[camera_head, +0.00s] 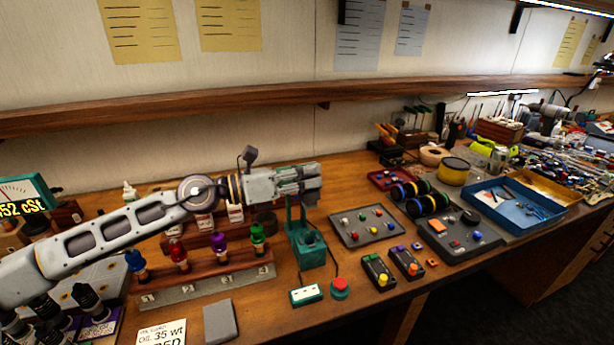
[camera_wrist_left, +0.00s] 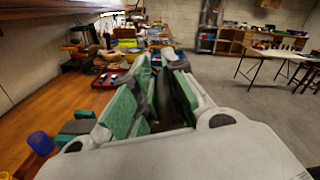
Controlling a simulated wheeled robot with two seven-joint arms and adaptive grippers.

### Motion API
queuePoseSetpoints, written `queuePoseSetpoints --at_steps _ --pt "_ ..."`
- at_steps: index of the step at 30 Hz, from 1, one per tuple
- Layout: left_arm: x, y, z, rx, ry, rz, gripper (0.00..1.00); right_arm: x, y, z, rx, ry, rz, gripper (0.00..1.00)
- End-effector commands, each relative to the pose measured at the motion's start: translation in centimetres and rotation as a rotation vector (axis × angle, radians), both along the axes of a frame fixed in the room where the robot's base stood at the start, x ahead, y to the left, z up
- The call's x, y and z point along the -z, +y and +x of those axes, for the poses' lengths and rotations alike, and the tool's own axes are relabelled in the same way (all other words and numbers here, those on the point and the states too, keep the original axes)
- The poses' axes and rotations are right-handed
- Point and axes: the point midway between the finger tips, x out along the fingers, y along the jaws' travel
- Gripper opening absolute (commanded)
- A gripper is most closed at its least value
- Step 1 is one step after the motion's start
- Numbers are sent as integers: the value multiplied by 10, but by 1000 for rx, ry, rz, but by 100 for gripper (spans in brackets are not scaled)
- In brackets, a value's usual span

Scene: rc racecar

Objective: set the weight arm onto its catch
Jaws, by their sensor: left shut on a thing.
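A teal stand (camera_head: 308,250) with an upright post stands on the bench. My left arm reaches in from the left, and my left gripper (camera_head: 312,183) is just above this post. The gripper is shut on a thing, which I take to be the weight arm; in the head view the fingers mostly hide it. In the left wrist view a dark piece (camera_wrist_left: 172,98) shows between the green-padded fingers of the left gripper (camera_wrist_left: 155,92). I cannot make out the catch or whether the held piece touches it. My right gripper is not in view.
A wooden rack (camera_head: 205,278) with several coloured-top bottles stands left of the stand. A white-and-teal box (camera_head: 306,294) and a red button (camera_head: 340,288) lie in front. A grey panel with knobs (camera_head: 366,226) is to the right. A shelf (camera_head: 200,108) runs along the wall above.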

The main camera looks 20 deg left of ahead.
Motion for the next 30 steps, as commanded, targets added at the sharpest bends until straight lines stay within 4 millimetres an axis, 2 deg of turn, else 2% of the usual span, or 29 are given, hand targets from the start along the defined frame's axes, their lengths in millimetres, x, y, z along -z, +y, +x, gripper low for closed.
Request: queuePoseSetpoints --at_steps 10,11,15,30 --pt "2 -3 -4 10 8 1 0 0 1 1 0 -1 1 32" --pt "3 -3 -4 11 8 1 17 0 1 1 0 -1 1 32" --pt "2 -3 -3 9 6 2 32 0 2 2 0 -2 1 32" --pt "1 0 -1 2 2 1 32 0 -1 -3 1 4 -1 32"
